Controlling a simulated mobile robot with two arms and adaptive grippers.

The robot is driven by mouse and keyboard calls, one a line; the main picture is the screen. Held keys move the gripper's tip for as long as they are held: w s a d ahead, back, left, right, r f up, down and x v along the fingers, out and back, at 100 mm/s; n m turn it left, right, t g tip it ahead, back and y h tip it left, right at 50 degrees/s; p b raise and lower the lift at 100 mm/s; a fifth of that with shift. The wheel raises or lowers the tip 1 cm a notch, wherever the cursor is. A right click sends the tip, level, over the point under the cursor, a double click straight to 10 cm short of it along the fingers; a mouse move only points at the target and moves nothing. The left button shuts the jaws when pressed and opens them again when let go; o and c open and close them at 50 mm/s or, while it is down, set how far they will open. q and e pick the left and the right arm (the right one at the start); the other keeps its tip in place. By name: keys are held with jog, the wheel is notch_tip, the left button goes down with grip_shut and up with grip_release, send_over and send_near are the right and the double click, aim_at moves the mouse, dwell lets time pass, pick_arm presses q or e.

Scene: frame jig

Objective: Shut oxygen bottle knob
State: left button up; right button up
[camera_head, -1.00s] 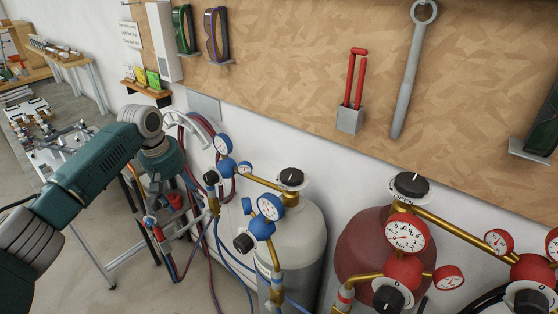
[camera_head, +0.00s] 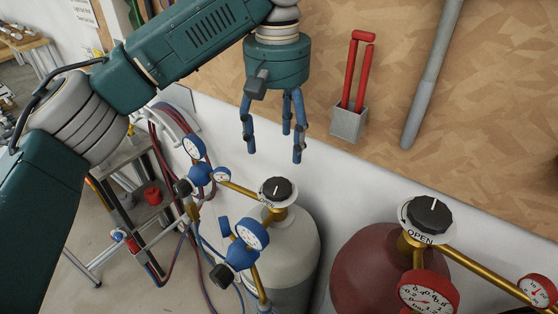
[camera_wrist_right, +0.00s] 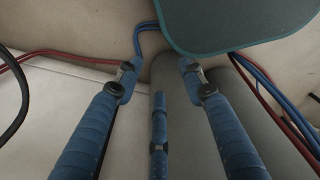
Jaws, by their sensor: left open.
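The grey-white bottle (camera_head: 292,250) with blue gauges (camera_head: 250,236) stands at the centre of the head view. Its black top knob (camera_head: 277,188) sits on a white dial plate marked OPEN. My left gripper (camera_head: 274,152) hangs fingers-down above and slightly behind the knob in the picture. It is open and empty, apart from the knob. My right gripper (camera_wrist_right: 160,80) shows only in the right wrist view, with its blue fingers apart and nothing between the tips.
A dark red bottle (camera_head: 372,265) with its own knob (camera_head: 430,214) and red gauges stands to the right. Hoses (camera_head: 170,170) hang at left.

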aim_at(277, 185)
pick_arm(q)
jog(key=f, duration=0.1)
jog(key=s+f+p, duration=0.1)
jog(key=f, duration=0.1)
jog(key=shift+s+a+f+p, duration=0.3)
jog(key=shift+s+a+f, duration=0.05)
jog(key=shift+s+f, duration=0.05)
notch_tip(277, 185, down, 3)
jog(key=shift+d+f+p, duration=0.1)
jog(key=shift+p, duration=0.4)
jog(key=shift+w+d+f, duration=0.1)
jog(key=shift+w+f, duration=0.15)
jog(key=shift+f, duration=0.35)
jog(key=shift+w+d+f, duration=0.1)
jog(key=shift+w+f, duration=0.1)
jog(key=shift+f, duration=0.4)
jog(key=shift+a+f+p, duration=0.1)
jog(key=shift+f+p, duration=0.2)
jog(key=shift+f, duration=0.1)
jog(key=shift+s, duration=0.15)
jog(key=shift+c, duration=0.3)
jog(key=c, duration=0.9)
jog(key=shift+r, duration=0.1)
jog(key=shift+c, duration=1)
pick_arm(e)
jog(key=s+r, duration=0.2)
jog(key=r, duration=0.1)
jog(key=shift+s+r, duration=0.2)
jog(key=shift+s, duration=0.15)
